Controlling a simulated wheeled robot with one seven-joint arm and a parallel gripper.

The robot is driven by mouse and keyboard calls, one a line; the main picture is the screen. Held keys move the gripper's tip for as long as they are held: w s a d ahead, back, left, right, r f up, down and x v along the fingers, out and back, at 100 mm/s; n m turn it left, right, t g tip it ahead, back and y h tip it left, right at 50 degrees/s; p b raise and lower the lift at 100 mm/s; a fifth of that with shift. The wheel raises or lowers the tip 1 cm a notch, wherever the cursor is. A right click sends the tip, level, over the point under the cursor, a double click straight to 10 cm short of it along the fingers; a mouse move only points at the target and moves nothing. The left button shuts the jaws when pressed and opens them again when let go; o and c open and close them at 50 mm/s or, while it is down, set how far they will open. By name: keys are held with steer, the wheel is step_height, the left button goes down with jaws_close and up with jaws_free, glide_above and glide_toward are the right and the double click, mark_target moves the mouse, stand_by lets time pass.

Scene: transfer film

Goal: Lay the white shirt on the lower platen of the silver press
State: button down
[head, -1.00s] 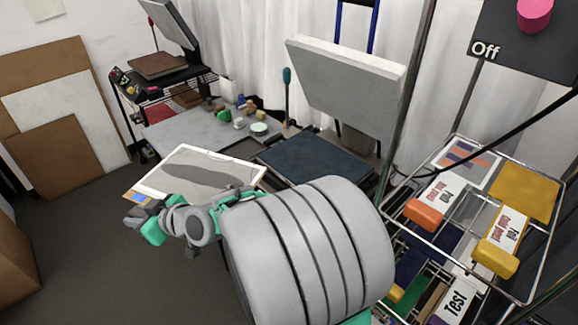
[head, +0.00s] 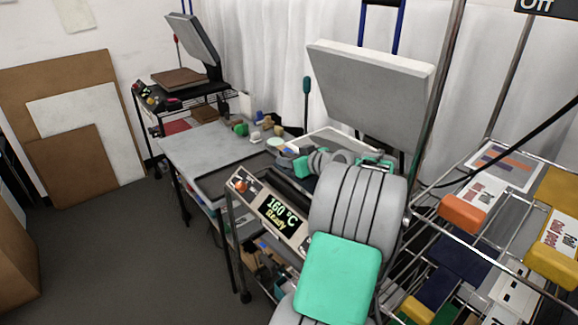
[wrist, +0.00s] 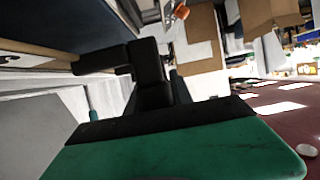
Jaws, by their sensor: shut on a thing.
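The silver press stands open in the head view, its thick grey upper platen (head: 370,92) tilted up at the back. A front panel (head: 270,212) reads 160 °C Ready. The lower platen is mostly hidden behind my arm. My gripper (head: 292,160) is over the press and shut on a flat, white-edged piece (head: 325,138). The piece is largely hidden, and I cannot make out a shirt shape. In the wrist view my gripper's black fingers (wrist: 145,70) show; a dark blue slab (wrist: 70,22) is at the upper left.
A grey worktable (head: 210,150) with small items is left of the press. A second, smaller press (head: 190,65) stands behind it. A wire rack (head: 490,215) with coloured boxes and a black cable (head: 500,150) are close on the right. Floor at the left is clear.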

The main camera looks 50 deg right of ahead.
steer(key=shift+b, duration=0.3)
steer(key=shift+s+f+b, duration=0.1)
steer(key=shift+f+b, duration=0.1)
steer(key=shift+b, duration=0.2)
step_height(320, 180, down, 5)
steer(key=b, duration=0.5)
steer(key=shift+f, duration=0.2)
steer(key=shift+f+b, duration=0.55)
steer(key=shift+b, duration=0.15)
steer(key=c, duration=1)
jaws_free()
steer(key=shift+c, duration=0.2)
steer(key=shift+f, duration=0.15)
